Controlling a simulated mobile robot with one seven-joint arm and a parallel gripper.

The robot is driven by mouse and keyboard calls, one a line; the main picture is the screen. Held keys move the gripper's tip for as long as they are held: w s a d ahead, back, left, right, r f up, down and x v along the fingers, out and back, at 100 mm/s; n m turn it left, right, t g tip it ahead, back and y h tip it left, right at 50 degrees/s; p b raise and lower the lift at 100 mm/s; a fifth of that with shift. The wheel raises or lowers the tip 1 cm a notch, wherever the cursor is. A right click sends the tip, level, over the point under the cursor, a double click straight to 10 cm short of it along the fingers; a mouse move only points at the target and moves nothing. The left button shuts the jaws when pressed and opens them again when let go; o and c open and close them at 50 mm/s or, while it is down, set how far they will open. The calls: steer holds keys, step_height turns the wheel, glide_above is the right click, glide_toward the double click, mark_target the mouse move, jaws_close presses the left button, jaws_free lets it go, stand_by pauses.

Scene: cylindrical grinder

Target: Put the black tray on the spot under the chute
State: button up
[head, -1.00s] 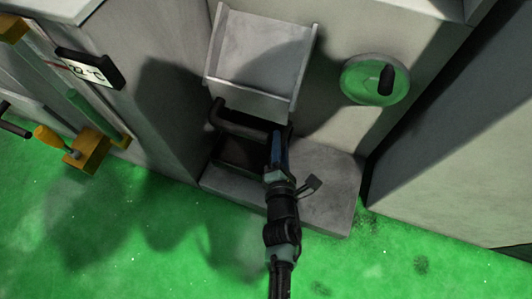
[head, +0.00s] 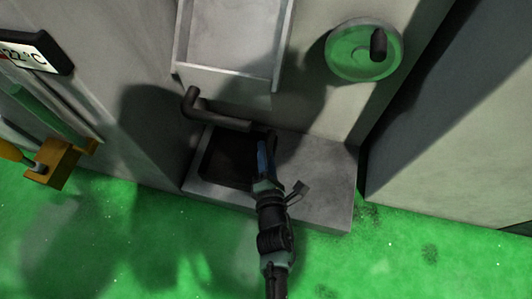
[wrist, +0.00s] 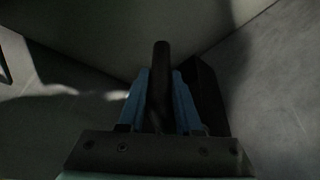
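The black tray (head: 226,160) shows as a dark, shallow square on the left part of the grey ledge, below the sloped grey chute (head: 232,35). A black bar with a bent left end (head: 215,113) runs along its far side and looks like its handle. My gripper (head: 264,143) reaches up from below to the bar's right end. In the wrist view, the blue fingers (wrist: 160,100) stand close on both sides of a black bar (wrist: 160,75), with no clear gap. A dark block (wrist: 206,95) stands right of the fingers. I cannot tell whether the tray touches the ledge.
The ledge (head: 320,185) is bare to the right of my gripper. A green handwheel (head: 350,50) with a black knob sticks out at upper right. A large grey cabinet (head: 440,150) stands at the right. An orange block (head: 58,163) and a temperature display (head: 35,50) are at the left.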

steer(key=o, duration=0.4)
steer(key=p+v, duration=0.5)
steer(key=v, duration=0.7)
steer(key=shift+s, duration=0.1)
